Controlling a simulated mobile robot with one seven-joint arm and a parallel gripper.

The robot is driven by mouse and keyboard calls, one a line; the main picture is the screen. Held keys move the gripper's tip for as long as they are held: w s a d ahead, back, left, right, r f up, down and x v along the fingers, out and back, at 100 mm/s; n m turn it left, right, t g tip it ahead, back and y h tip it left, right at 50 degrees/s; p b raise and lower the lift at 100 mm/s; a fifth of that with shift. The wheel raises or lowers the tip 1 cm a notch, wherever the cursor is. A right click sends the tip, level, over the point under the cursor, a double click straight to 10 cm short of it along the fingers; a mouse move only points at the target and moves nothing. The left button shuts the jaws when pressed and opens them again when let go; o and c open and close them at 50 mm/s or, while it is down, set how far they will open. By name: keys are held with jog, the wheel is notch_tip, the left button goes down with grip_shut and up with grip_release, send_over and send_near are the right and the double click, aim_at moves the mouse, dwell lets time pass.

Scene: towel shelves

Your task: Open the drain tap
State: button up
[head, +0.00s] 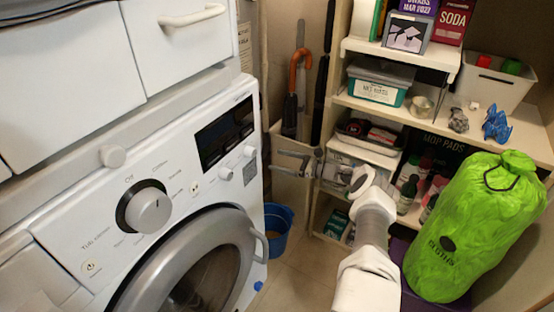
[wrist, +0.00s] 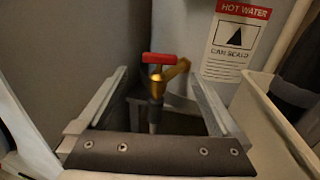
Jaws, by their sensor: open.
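The drain tap (wrist: 158,75) is a brass tap with a red lever handle (wrist: 158,58), seen in the wrist view in front of a grey wall. The red handle lies roughly crosswise in the picture. My gripper (wrist: 158,78) is open, with one finger on each side of the tap's line of sight. I cannot tell how far beyond the fingertips the tap is, and no contact shows. In the head view my gripper (head: 280,163) is beside the washing machine (head: 180,180), pointing left; the tap is not visible there.
A hot water warning sign (wrist: 236,38) hangs right of the tap. A pale bin (wrist: 270,115) stands at the right in the wrist view. In the head view, a blue bucket (head: 279,229) is on the floor, and loaded shelves (head: 400,110) and a green bag (head: 470,225) are at right.

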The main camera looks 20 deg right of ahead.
jog(key=b+x, duration=0.3)
jog(key=x, duration=0.7)
jog(key=shift+c, duration=0.2)
jog(key=c, duration=1.2)
jog(key=shift+d, duration=0.1)
jog(key=shift+n+g+y, duration=0.3)
jog(key=shift+n+g, duration=0.1)
